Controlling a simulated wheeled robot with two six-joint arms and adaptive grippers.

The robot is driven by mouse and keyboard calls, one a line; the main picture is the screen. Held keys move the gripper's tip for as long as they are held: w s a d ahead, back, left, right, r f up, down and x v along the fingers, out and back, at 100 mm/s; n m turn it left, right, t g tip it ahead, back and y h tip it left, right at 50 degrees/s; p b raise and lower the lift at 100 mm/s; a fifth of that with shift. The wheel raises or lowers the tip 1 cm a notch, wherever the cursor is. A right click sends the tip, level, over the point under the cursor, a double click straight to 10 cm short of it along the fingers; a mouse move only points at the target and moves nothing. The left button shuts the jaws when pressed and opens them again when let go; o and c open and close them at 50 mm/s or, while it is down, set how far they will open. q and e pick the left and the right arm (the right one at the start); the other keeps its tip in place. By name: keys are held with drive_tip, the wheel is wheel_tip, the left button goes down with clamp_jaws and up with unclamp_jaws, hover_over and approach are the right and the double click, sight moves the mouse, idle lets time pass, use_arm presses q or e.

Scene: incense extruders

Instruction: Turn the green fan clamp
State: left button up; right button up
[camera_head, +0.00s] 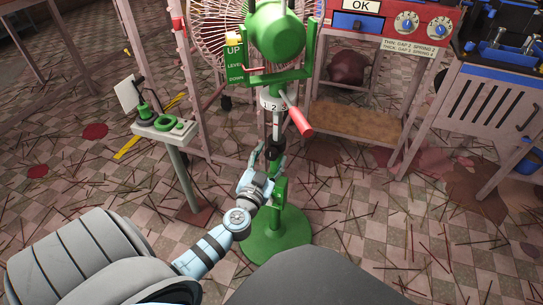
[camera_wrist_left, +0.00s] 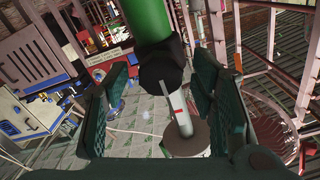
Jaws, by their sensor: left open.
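The green fan (camera_head: 275,35) stands on a pole with a round green base (camera_head: 275,235). A black collar (camera_head: 277,147) sits on its pole, below a white numbered ring (camera_head: 271,104) and a red handle (camera_head: 300,122). I cannot tell for sure which part is the clamp. My left gripper (camera_head: 268,160) is open at the collar's height. In the left wrist view its fingers (camera_wrist_left: 167,105) stand apart either side of the pole line, with the black collar (camera_wrist_left: 160,65) and green tube (camera_wrist_left: 146,20) between or just beyond them; contact is unclear. My right gripper is out of view.
A small stand (camera_head: 165,128) with green rings is left of the fan. An UP/LEVEL/DOWN sign (camera_head: 235,60) is beside the fan head. A red machine (camera_head: 390,22) and a pink cabinet (camera_head: 480,110) stand at right. Thin sticks litter the tiled floor.

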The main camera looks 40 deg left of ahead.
use_arm(q)
drive_tip(key=shift+w+a, duration=0.2)
drive_tip(key=shift+w, duration=0.3)
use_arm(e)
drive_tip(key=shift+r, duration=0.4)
use_arm(q)
drive_tip(key=c, duration=1.2)
drive_tip(key=shift+o, duration=0.2)
